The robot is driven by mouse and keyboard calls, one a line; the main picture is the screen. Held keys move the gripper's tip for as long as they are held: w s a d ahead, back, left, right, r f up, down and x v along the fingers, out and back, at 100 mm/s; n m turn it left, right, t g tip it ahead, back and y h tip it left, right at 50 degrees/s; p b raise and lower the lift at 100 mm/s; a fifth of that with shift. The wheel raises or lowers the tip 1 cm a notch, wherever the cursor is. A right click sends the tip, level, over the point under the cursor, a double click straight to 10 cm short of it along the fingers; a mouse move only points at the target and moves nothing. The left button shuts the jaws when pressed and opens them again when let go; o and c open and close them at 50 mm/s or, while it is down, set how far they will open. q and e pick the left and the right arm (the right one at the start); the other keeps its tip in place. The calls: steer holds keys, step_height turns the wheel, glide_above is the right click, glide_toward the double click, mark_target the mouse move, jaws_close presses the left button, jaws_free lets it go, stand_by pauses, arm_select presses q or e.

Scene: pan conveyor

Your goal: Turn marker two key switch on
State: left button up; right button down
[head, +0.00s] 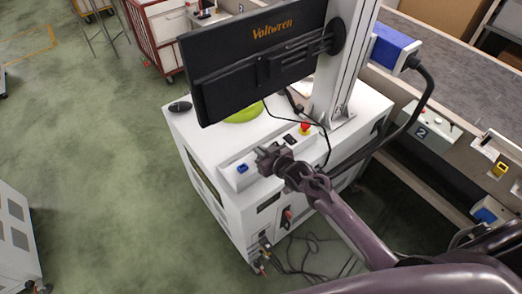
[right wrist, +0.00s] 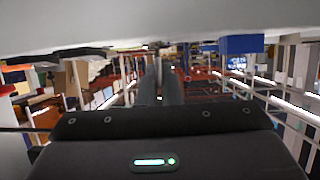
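The white marker cabinet (head: 215,205) stands at the middle of the head view, with a sloped control panel (head: 262,176) along its front top edge. The panel carries a blue part (head: 242,168), a black switch (head: 290,139) and a red emergency button (head: 305,128). I cannot make out which part is the key switch. My right gripper (head: 266,155) is over the panel, between the blue part and the black switch, hiding some of it. In the right wrist view its fingers (right wrist: 160,75) are close together with nothing between them. A blue block (right wrist: 240,44) shows beyond them. My left gripper is out of view.
A Voltwren monitor (head: 255,60) on a post (head: 343,65) rises behind the panel. A thick black cable (head: 425,90) hangs from a blue-and-white head (head: 394,46). A box labelled 2 (head: 430,128) sits by the conveyor (head: 455,65).

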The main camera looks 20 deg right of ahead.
steer(key=m+h, duration=0.3)
steer(key=shift+a+t+h, duration=0.1)
steer(key=shift+t+h, duration=0.2)
steer(key=shift+h, duration=0.1)
steer(key=shift+m+h+b, duration=0.3)
steer(key=shift+m+h, duration=1.6)
steer(key=shift+h, duration=0.1)
steer(key=c, duration=1.6)
jaws_free()
steer(key=shift+r, duration=0.1)
